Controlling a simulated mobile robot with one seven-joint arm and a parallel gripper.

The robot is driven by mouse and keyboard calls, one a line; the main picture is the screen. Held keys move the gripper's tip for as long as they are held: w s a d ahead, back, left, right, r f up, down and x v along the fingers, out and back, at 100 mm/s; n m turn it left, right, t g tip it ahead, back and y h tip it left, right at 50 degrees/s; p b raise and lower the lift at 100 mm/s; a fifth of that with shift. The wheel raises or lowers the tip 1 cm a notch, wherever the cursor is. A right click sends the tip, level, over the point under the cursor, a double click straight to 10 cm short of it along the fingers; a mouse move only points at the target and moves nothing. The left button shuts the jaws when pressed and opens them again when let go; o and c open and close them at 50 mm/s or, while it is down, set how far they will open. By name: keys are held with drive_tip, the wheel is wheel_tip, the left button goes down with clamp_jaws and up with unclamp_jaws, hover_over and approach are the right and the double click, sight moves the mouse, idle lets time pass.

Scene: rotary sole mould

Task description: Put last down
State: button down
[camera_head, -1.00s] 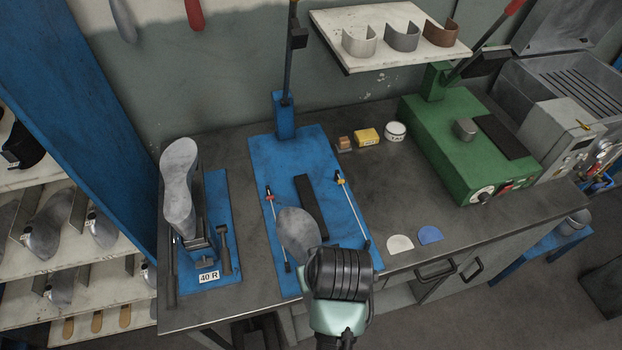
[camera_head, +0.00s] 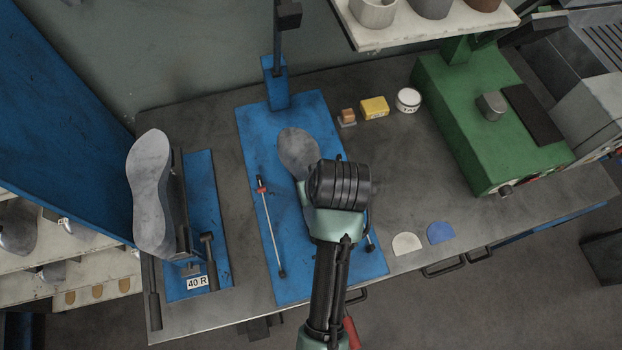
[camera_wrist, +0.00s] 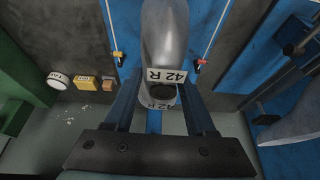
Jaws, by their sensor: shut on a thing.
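A grey metal shoe last (camera_head: 297,150) is in my gripper; the wrist view shows it as a smooth last (camera_wrist: 168,30) with a "42 R" label. My gripper (camera_wrist: 160,95) is shut on it, one finger on each side near the label. In the head view my wrist hides the fingers and part of the last. The last is over the blue base plate (camera_head: 262,125) in the middle of the bench; I cannot tell whether it touches the plate. Another grey last (camera_head: 150,190) stands on a holder at the left, beside a "40 R" label (camera_head: 197,283).
A green machine (camera_head: 460,130) stands at right. A yellow box (camera_head: 374,107) and white tin (camera_head: 408,98) sit between. White (camera_head: 406,243) and blue (camera_head: 440,232) pieces lie near the front.

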wheel_tip(320, 180, down, 4)
drive_tip(key=shift+s+r, duration=0.1)
drive_tip(key=shift+r, duration=0.05)
drive_tip(key=shift+f+p, duration=0.45)
drive_tip(key=shift+f, duration=2.1)
drive_tip(key=shift+c, duration=1.1)
unclamp_jaws()
drive_tip(key=shift+s+f, duration=0.1)
drive_tip(key=shift+f, duration=0.05)
drive_tip(key=v, duration=1.2)
